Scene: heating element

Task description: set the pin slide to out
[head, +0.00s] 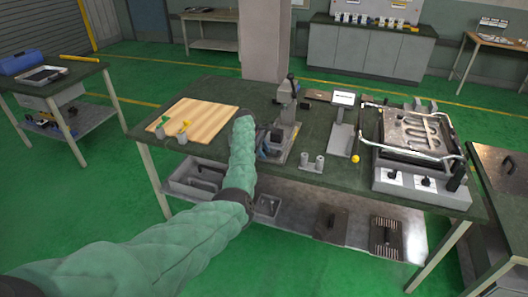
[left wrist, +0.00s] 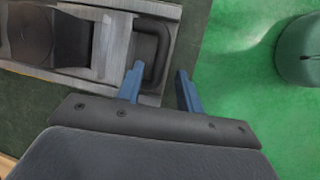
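The fixture (head: 285,128) is a grey upright device with a flat metal base on the middle of the workbench. In the left wrist view its metal base (left wrist: 95,45) fills the upper left, with a dark loop handle (left wrist: 160,58) at its right end. I take this handle to be part of the pin slide. My left gripper (head: 262,150) is at the front left of the fixture. In the left wrist view its blue fingers (left wrist: 160,80) are apart and empty. The handle's right bar appears between the fingertips; depth and contact cannot be told. My right gripper is not in view.
A wooden board (head: 200,119) lies left of the fixture. A small grey twin-post holder (head: 313,163), a stand with a display (head: 342,122) and a yellow ball (head: 355,159) are to its right. The heating unit (head: 420,140) fills the bench's right end.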

